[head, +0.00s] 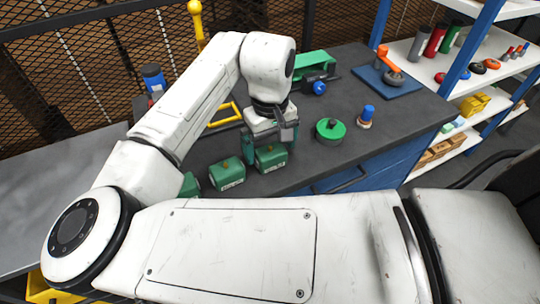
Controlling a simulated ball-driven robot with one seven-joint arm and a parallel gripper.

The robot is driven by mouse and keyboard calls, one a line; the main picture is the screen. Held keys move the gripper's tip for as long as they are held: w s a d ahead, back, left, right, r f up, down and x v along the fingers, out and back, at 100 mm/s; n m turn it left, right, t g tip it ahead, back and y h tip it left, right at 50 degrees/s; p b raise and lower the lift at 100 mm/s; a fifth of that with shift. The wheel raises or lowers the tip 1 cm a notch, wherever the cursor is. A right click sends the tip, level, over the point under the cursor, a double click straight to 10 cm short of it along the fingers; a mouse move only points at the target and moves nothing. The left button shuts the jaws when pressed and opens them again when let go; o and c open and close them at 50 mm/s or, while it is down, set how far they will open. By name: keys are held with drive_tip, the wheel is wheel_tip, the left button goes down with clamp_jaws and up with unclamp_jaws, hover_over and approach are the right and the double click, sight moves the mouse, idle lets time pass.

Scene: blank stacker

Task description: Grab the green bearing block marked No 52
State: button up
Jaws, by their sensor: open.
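Several green bearing blocks stand in a row near the front edge of the dark bench. One block (271,157) is directly under my gripper (268,150), whose jaws are open around or just above it; I cannot tell whether they touch it. A second block (227,173) with a pale label stands to its left, apart from the gripper. A third block (190,185) is partly hidden behind my arm. The labels are too small to read, so I cannot tell which one is No 52.
Right of my gripper are a green round part (330,130) and a blue-topped piece (366,117). A green bracket-like part (314,64) and a blue mat (388,83) with an orange-handled tool lie behind. Shelves (480,85) stand right. The bench's right front is clear.

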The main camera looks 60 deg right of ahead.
drive_tip(key=shift+f, duration=1.15)
drive_tip(key=c, duration=1.5)
drive_tip(key=shift+r, duration=0.15)
